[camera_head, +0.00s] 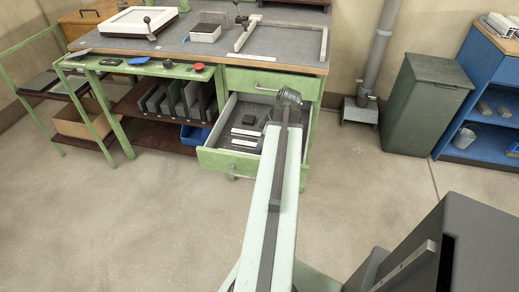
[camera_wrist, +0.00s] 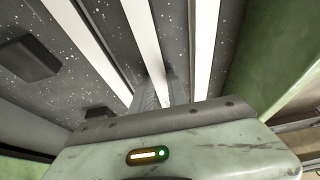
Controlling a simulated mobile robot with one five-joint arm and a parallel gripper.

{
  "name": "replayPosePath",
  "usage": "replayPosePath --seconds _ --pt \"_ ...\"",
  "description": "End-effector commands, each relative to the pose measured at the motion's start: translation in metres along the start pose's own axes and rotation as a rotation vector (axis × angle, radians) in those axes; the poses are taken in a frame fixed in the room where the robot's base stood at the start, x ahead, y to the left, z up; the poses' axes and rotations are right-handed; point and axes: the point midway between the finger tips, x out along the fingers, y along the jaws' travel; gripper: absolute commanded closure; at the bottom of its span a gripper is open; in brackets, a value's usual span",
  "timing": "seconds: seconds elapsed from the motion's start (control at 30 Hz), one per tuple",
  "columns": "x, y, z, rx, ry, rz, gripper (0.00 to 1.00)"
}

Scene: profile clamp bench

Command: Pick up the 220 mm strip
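Three pale strips lie side by side in the wrist view: a left strip (camera_wrist: 85,45), a middle strip (camera_wrist: 143,45) and a right strip (camera_wrist: 203,45). They lie over a dark speckled surface. Which one is the 220 mm strip cannot be told. My gripper (camera_wrist: 163,92) is at the near end of the middle strip, whose end is hidden there. Its fingers are dark and mostly hidden by its own body, so their opening and any contact are unclear. In the head view, my arm reaches over the open drawer (camera_head: 222,160) and hides the fingers.
Dark blocks (camera_wrist: 28,58) lie left of the strips. A green wall (camera_wrist: 265,60) stands close on the right in the wrist view. The bench top (camera_head: 285,50) is above and behind the drawer. A green bin (camera_head: 425,105) stands right. The floor in front is clear.

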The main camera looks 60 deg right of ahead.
Motion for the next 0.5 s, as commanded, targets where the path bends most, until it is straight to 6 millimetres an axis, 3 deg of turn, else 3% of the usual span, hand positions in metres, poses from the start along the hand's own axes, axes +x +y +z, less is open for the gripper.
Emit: replayPosePath --seconds 0.37,0.5 --pt "-0.002 0.000 0.000 0.001 0.000 0.000 1.00" --pt "-0.013 0.000 -0.004 0.001 0.000 0.000 1.00"
